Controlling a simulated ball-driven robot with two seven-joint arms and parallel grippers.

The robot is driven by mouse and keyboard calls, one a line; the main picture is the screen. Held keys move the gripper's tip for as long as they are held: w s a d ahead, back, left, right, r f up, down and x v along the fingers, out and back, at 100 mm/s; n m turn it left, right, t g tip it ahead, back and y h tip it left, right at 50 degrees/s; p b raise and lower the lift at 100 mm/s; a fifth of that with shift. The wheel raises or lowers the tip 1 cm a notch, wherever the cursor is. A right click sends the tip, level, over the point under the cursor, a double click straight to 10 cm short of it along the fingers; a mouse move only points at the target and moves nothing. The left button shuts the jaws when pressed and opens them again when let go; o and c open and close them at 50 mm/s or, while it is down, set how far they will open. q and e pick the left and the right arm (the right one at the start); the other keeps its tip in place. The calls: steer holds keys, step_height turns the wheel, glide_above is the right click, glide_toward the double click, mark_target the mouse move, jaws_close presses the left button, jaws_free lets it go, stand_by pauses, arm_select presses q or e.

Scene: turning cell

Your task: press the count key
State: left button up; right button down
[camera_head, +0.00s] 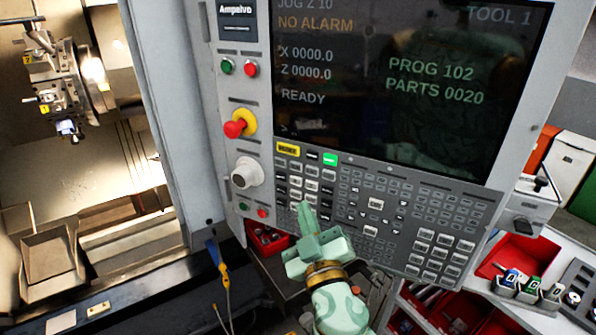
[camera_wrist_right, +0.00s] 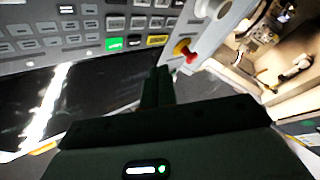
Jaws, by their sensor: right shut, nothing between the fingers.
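The keypad (camera_head: 345,201) sits below the screen on the grey control panel. Its small key labels are unreadable, so I cannot tell which is the count key. A green key (camera_head: 330,159) and a yellow key (camera_head: 288,149) stand out in its top row; the right wrist view also shows the green key (camera_wrist_right: 114,44) and the yellow one (camera_wrist_right: 157,40). My right gripper (camera_head: 305,207) is shut and empty, its fingertips over the lower left keys. I cannot tell whether they touch. The screen (camera_head: 410,120) reads PARTS 0020, PROG 102 and READY. My left gripper is out of view.
A red emergency button (camera_head: 236,129) on a yellow base and a white knob (camera_head: 246,173) stick out left of the keypad. The open lathe chamber (camera_head: 110,130) lies at far left. Red bins (camera_head: 520,258) and tool holders stand at lower right.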

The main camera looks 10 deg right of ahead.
mark_target(329, 176)
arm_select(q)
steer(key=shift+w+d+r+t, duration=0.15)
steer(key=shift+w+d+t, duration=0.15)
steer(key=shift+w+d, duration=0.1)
arm_select(e)
steer(key=shift+m+y, duration=0.3)
steer(key=shift+y, duration=0.1)
steer(key=shift+w+d+r, duration=0.2)
steer(key=shift+w+d, duration=2.7)
steer(key=shift+w, duration=0.2)
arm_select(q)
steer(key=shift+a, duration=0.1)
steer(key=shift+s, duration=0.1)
arm_select(e)
steer(key=shift+w, duration=0.1)
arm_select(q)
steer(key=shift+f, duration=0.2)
arm_select(e)
steer(key=shift+w+d, duration=0.2)
